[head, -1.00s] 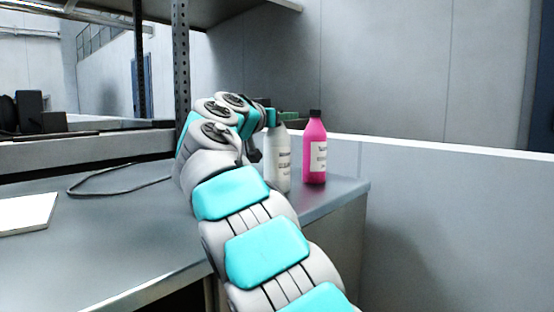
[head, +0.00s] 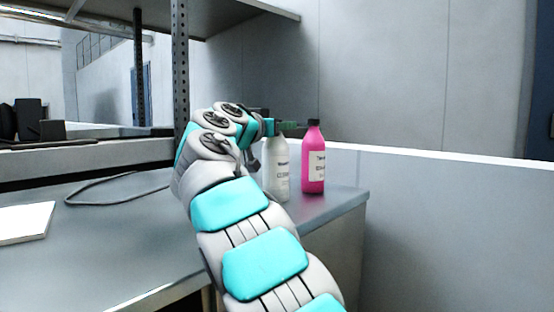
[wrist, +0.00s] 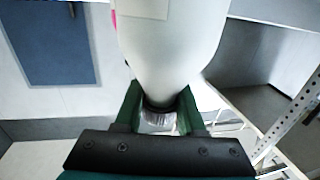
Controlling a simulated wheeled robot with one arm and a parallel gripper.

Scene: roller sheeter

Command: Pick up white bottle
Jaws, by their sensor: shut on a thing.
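The white bottle (head: 276,170) with a printed label stands upright at the right end of the grey worktop, left of a pink bottle. My gripper (head: 284,127) is at its top in the head view, partly hidden by my own arm. In the wrist view, the green fingers of my gripper (wrist: 159,106) are shut on the neck of the white bottle (wrist: 170,45), one on each side. Its dark neck and cap lie between them. I cannot tell whether its base touches the worktop.
The pink bottle (head: 313,165) with a black cap stands close to the right of the white one. The grey worktop (head: 110,235) carries a cable (head: 105,182) and a white sheet (head: 25,222). A perforated shelf post (head: 180,70) rises behind my arm, with a shelf above.

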